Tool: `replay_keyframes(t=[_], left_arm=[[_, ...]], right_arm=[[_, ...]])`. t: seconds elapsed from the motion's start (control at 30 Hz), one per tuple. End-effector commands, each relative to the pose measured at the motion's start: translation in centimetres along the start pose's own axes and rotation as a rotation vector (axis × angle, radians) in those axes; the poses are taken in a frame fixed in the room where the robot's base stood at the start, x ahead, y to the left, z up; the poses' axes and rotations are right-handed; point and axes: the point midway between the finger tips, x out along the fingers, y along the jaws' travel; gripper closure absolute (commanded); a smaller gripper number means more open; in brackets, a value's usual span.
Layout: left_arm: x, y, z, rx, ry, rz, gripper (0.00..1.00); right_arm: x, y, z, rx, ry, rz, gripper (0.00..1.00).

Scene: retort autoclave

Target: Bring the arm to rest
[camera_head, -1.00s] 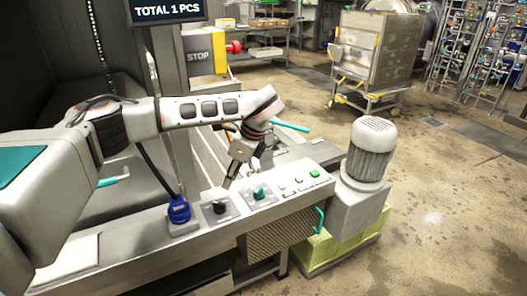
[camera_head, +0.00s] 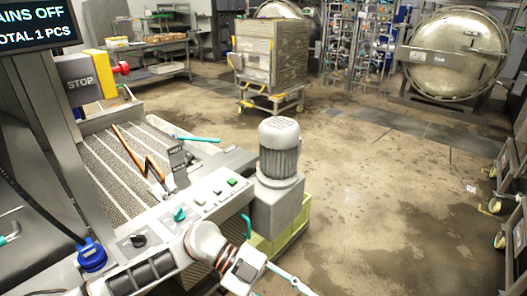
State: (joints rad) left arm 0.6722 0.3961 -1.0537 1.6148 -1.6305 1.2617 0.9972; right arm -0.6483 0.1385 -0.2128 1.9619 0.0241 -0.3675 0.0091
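The fingers are too unclear to tell open from shut. I see no held object. The panel carries a black knob (camera_head: 138,241), a teal knob (camera_head: 179,214) and a green button (camera_head: 232,182).
A blue plug-like part (camera_head: 91,255) is at the left. The yellow STOP box (camera_head: 85,80), a cart (camera_head: 270,58) and a round autoclave door (camera_head: 455,55) lie beyond.

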Motion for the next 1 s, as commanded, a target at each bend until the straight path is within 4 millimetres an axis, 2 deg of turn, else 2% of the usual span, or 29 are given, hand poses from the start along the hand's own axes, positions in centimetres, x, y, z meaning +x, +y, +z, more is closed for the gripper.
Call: replay_keyframes(t=[0.03,0.1,0.23,0.37,0.43,0.5,0.57,0.67,0.77,0.8,0.9,1.0], left_arm=[[1.0,-0.9,-1.7,0.012,0.078,-0.104,0.74],[1.2,-2.7,-3.5,0.027,0.156,-0.261,0.74],[-0.4,-5.7,-4.9,0.011,0.238,-0.567,0.74],[-3.9,-7.4,-3.6,-0.064,0.23,-0.87,0.74],[-6.1,-7.3,-1.8,-0.126,0.191,-1.022,0.74],[-8.4,-6.4,0.6,-0.204,0.131,-1.158,0.74],[-10.3,-4.9,3.1,-0.283,0.063,-1.262,0.74],[-12.9,-0.8,7.5,-0.435,-0.076,-1.398,0.74],[-14.7,4.6,11.5,-0.593,-0.227,-1.479,0.74],[-15.1,7.0,12.8,-0.656,-0.287,-1.497,0.74],[-15.6,13.2,15.4,-0.806,-0.425,-1.511,0.74],[-15.6,18.7,16.9,-0.933,-0.535,-1.495,0.74]], right_arm=[[0.0,0.0,0.0,0.0,0.0,0.0,1.0],[0.0,0.0,0.0,0.0,0.0,0.0,1.0],[0.0,0.0,0.0,0.0,-0.001,0.0,1.0],[0.0,0.0,0.0,0.0,-0.001,0.0,1.0],[0.0,0.0,0.0,0.0,-0.001,0.0,1.0],[0.0,0.0,0.0,0.0,-0.001,0.0,1.0],[0.0,0.0,0.0,0.0,-0.001,0.0,1.0],[0.0,0.0,0.0,-0.001,-0.001,0.0,1.0],[0.0,0.0,0.0,-0.001,-0.001,0.0,1.0],[0.0,0.0,0.1,-0.001,-0.001,0.0,1.0],[0.0,0.0,0.1,-0.001,-0.001,0.0,1.0],[0.0,0.0,0.1,-0.001,-0.001,0.0,1.0]])
